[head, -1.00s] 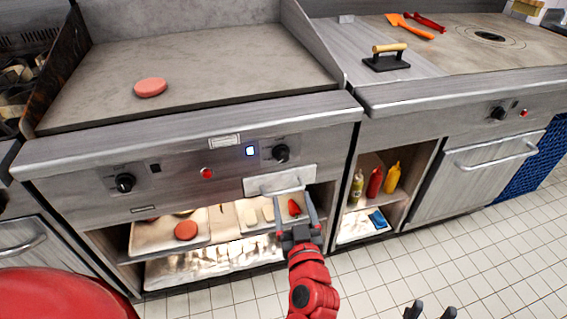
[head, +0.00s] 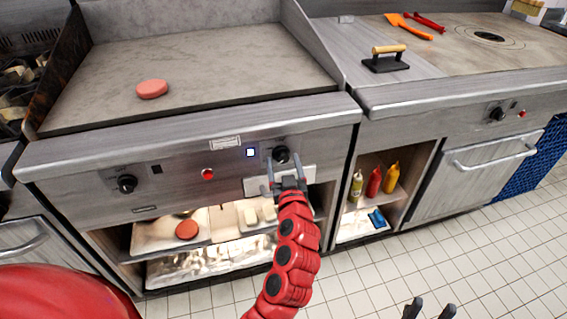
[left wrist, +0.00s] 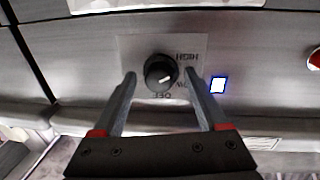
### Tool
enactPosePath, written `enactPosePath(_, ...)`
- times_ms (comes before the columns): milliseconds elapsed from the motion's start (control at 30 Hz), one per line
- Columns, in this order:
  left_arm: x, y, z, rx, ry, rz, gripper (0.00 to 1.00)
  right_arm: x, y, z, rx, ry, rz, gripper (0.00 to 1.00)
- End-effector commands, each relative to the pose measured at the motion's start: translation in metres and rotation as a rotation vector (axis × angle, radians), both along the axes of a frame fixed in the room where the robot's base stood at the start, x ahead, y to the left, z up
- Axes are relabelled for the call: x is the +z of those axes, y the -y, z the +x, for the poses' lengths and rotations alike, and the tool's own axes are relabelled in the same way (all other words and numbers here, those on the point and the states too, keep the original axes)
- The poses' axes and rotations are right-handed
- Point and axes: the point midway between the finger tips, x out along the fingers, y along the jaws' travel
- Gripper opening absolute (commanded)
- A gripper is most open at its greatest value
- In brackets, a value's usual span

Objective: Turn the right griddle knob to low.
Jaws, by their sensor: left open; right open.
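The right griddle knob (head: 281,155) is a black round knob on the griddle's front panel. In the left wrist view the knob (left wrist: 160,72) shows on a pale plate, with HIGH and OFF labels upside down and a LOW label partly hidden by a finger. A pale mark on its face points roughly right. My left gripper (head: 283,163) is open, with one finger on each side of the knob in both views; I see gaps and cannot tell how deep the fingertips reach. My right gripper (head: 430,309) is open at the bottom edge, far from the knob.
A blue-lit indicator (head: 250,153) and a red button (head: 208,174) sit left of the knob. The left griddle knob (head: 126,184) is further left. A pink patty (head: 152,89) lies on the griddle top. A shelf below holds trays of food; bottles (head: 373,182) stand in the right cubby.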

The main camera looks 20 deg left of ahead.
Motion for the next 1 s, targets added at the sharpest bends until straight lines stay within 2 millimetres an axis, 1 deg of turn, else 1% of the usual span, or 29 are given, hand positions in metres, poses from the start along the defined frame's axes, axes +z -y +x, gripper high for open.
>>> enactPosePath(67, 0.0, 0.0002, -0.0001, 0.0, 0.0, 0.0, 0.76, 0.0, 0.0, 0.0, 0.0, 0.0, 0.0, 0.5)
enactPosePath(200, 0.0001, 0.0004, -0.0003, 0.0, 0.0, 0.0, 0.51, -0.0001, 0.0, 0.0, 0.0, 0.0, 0.0, 0.5)
enactPosePath(367, 0.0002, 0.0004, -0.0004, 0.0, 0.001, 0.0, 0.22, -0.0001, 0.0, 0.0, 0.0, 0.0, 0.0, 0.5)
enactPosePath(400, 0.0002, 0.0004, -0.0004, 0.0, 0.001, 0.0, 0.15, -0.0001, 0.0, 0.0, 0.0, 0.0, 0.0, 0.5)
enactPosePath(500, 0.0002, 0.0004, -0.0004, 0.0, 0.001, 0.0, 0.0, 0.0, 0.0, 0.0001, 0.0, 0.0, 0.0, 0.5)
enactPosePath(767, 0.0008, 0.0005, -0.0004, 0.0, -0.009, 0.015, 0.0, 0.0011, 0.0, 0.0, 0.0, 0.0, 0.0, 0.5)
enactPosePath(1000, 0.0026, 0.001, -0.0004, -0.002, -0.065, 0.101, 0.0, 0.0063, 0.0, -0.0001, 0.0, 0.0, 0.0, 0.5)
